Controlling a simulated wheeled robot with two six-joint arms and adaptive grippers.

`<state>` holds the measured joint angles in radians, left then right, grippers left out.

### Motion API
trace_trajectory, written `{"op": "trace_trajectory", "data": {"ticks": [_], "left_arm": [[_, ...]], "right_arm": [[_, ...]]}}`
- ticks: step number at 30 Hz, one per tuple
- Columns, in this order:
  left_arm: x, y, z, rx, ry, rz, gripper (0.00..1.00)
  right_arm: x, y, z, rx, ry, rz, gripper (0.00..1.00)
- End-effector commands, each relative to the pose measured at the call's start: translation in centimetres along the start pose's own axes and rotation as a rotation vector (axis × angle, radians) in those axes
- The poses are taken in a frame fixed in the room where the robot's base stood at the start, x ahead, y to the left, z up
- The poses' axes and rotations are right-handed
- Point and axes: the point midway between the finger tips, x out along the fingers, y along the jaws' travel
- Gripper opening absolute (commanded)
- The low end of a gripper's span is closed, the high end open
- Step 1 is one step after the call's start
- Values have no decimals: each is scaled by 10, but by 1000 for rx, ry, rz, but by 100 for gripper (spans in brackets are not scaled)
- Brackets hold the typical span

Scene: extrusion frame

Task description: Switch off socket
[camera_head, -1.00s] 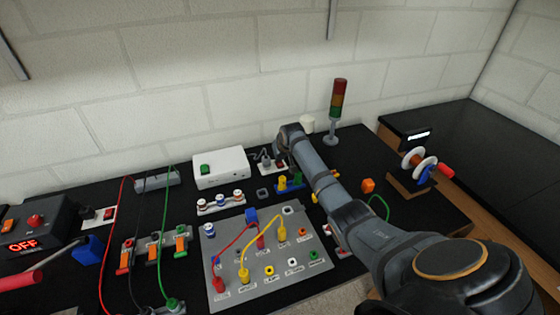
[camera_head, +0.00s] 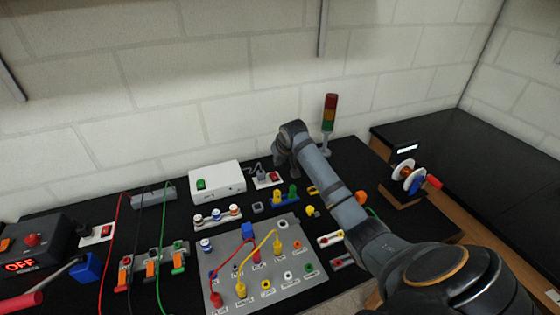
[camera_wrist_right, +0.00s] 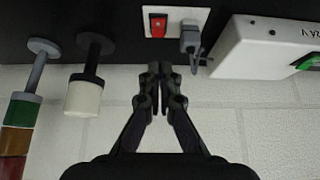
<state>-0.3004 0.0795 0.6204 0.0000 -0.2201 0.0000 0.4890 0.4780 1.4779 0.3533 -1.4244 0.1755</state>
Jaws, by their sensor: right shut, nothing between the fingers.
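The white socket plate (camera_head: 261,183) with a red rocker switch (camera_head: 274,176) lies on the black table, right of the white box. A grey plug with a cable sits in its other half. In the right wrist view, the red switch (camera_wrist_right: 158,25) and grey plug (camera_wrist_right: 190,38) show at the top. My right gripper (camera_wrist_right: 160,70) is shut and empty, apart from the plate and in line with the switch. In the head view its fingertips are hidden by my arm. I cannot tell the switch's position. My left gripper is not in view.
The white box (camera_head: 217,181) stands beside the socket. The signal tower (camera_head: 329,115) stands to the right behind my arm. Another socket plate with a red switch (camera_head: 107,230) lies at the left. A grey wired board (camera_head: 290,268) fills the front middle.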

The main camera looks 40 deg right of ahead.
Motion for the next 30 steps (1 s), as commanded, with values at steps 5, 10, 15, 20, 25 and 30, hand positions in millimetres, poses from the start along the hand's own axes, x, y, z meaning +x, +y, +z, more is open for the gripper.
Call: {"op": "trace_trajectory", "data": {"ticks": [5, 10, 15, 20, 25, 30], "left_arm": [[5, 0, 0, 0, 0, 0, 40], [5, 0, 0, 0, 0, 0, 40], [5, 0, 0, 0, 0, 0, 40], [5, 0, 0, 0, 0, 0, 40], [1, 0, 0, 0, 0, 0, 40], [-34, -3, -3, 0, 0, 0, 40]], "right_arm": [[-18, 0, 5, 0, 0, 0, 0], [-23, 0, 6, 1, -1, -2, 0], [-23, 0, 5, 1, -1, -1, 0], [-23, 0, 5, 1, -1, -1, 0], [-27, 0, 3, 1, 0, -1, 0], [-57, 0, -16, 1, 0, -1, 0]]}}
